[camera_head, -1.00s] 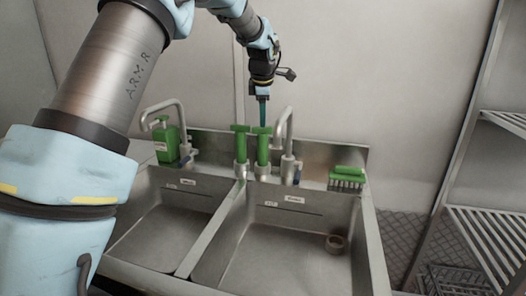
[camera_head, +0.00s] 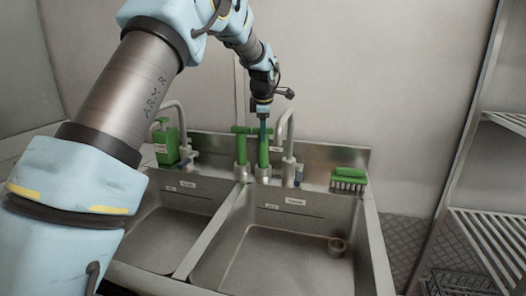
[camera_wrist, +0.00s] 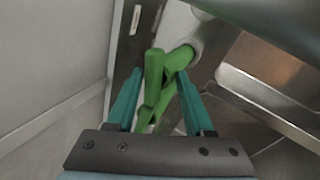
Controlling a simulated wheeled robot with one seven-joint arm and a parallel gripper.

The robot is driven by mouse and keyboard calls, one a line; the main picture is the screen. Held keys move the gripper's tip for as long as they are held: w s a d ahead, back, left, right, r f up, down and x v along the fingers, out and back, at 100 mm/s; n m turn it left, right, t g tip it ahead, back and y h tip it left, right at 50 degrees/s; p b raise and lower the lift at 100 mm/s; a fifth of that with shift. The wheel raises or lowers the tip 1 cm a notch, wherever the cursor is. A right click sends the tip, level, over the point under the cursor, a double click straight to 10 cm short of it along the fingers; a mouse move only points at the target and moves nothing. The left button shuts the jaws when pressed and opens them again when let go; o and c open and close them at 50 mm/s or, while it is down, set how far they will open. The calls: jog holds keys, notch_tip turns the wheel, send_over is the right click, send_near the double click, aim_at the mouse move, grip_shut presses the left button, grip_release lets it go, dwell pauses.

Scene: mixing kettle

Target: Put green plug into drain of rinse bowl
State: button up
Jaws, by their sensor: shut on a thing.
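Two green plugs with T-shaped handles stand upright in holders on the sink's back ledge, a left one (camera_head: 241,152) and a right one (camera_head: 264,153). My gripper (camera_head: 263,122) points down at the top of the right plug and is shut on it; the plug is still at its holder. In the wrist view, green handle parts (camera_wrist: 153,75) lie between and around the teal fingers, and the exact grip is partly hidden. The right-hand bowl (camera_head: 270,260) has a round drain (camera_head: 337,245) at its right side, with nothing green in it. The bowl labels are too small to read.
A faucet (camera_head: 288,135) rises close to the right of the plugs. Another faucet (camera_head: 178,115) and a green soap bottle (camera_head: 166,145) stand at left. A green brush (camera_head: 348,178) sits at the right ledge. A metal shelf rack (camera_head: 490,220) stands at far right.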

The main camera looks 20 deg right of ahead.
jog(key=shift+f, duration=0.15)
grip_shut()
jog(key=shift+r, duration=0.55)
jog(key=shift+d+r+p, duration=0.1)
jog(key=shift+r+p, duration=1.25)
jog(key=shift+r, duration=0.3)
jog(key=shift+r+p, duration=0.85)
jog(key=shift+r, duration=0.4)
